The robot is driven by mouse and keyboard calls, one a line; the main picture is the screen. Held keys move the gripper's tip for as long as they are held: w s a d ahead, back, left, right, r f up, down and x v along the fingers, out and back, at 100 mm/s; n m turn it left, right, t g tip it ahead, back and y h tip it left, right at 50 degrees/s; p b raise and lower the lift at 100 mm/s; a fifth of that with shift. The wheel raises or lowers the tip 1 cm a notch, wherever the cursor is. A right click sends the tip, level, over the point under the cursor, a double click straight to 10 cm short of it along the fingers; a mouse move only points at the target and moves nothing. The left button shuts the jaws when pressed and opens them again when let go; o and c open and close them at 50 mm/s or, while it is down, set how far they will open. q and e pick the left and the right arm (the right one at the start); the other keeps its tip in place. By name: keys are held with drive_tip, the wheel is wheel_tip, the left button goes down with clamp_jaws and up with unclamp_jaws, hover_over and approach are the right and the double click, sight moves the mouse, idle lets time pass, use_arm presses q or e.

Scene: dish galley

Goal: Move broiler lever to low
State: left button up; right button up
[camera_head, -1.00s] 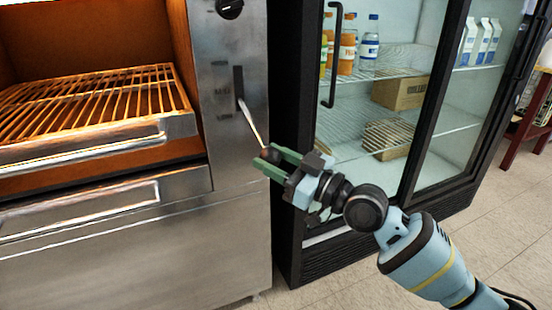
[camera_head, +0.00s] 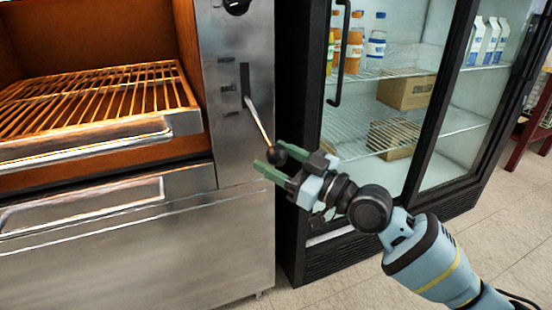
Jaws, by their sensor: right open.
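Small labels, too blurred to read surely, stand left of the slot; the rod's root is between the middle and lowest ones. My right gripper (camera_head: 274,160) is open, its green fingers pointing at the panel. The knob shows at the fingertips, between them in the picture; I cannot tell whether they touch it. My left gripper is not in view.
The broiler rack (camera_head: 95,100) and its drawer front (camera_head: 100,205) are left of the panel. A black-framed fridge (camera_head: 297,110) with glass doors, bottles and cartons stands close on the right. Tiled floor lies below.

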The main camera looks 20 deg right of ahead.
drive_tip(key=v, duration=0.6)
drive_tip(key=shift+f+b, duration=0.1)
drive_tip(key=shift+b, duration=0.25)
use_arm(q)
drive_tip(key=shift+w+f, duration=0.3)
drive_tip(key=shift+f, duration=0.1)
use_arm(e)
drive_tip(key=shift+s+d, duration=0.35)
drive_tip(key=shift+s, duration=0.2)
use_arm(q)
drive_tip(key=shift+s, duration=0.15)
